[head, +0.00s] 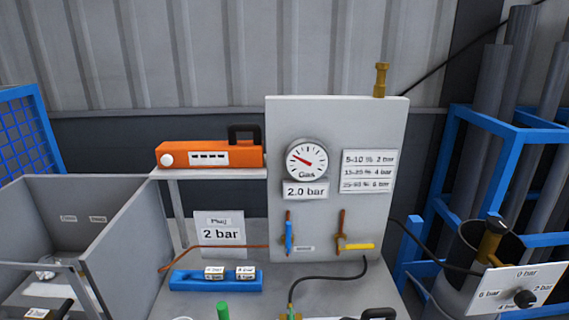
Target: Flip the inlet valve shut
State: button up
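A grey upright panel (335,110) carries two small valves. The left valve has a blue handle (289,237) that points up and down, in line with its copper pipe. The right valve has a yellow handle (358,246) that lies level, across its copper pipe. My gripper is not in view.
An orange case (208,155) lies on a shelf at left. A blue block (215,281) with two white pieces rests on the bench. Blue racks (535,118) with pipes stand at right.

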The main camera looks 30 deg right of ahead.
aim_at(288, 225)
jog(key=z, duration=1.05)
